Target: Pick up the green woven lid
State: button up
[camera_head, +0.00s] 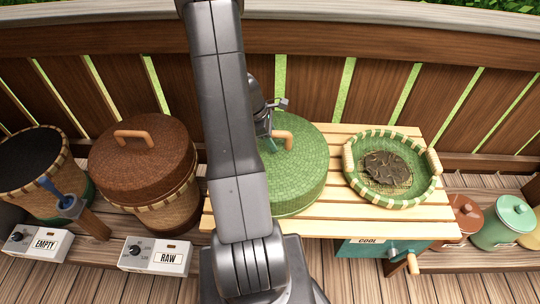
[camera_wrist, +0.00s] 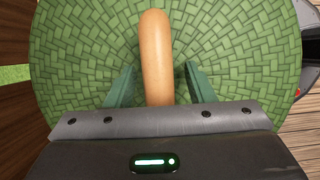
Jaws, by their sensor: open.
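The green woven lid (camera_head: 305,172) lies on the slatted wooden table (camera_head: 340,228), partly hidden behind my arm in the head view. It has a tan wooden handle (camera_head: 284,138). In the wrist view the lid (camera_wrist: 85,45) fills most of the picture and its handle (camera_wrist: 156,50) runs upward from between my fingers. My gripper (camera_wrist: 157,85) is open, with one green finger on each side of the handle. A gap shows between each finger and the handle. I cannot tell whether the fingertips touch the lid.
A green basket tray (camera_head: 352,185) with dark pieces sits on the table right of the lid. A brown lidded basket (camera_head: 145,165) and an open dark basket (camera_head: 30,160) stand at left. Lidded canisters (camera_head: 510,220) stand at right. A wooden fence (camera_head: 310,85) runs behind.

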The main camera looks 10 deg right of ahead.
grip_shut()
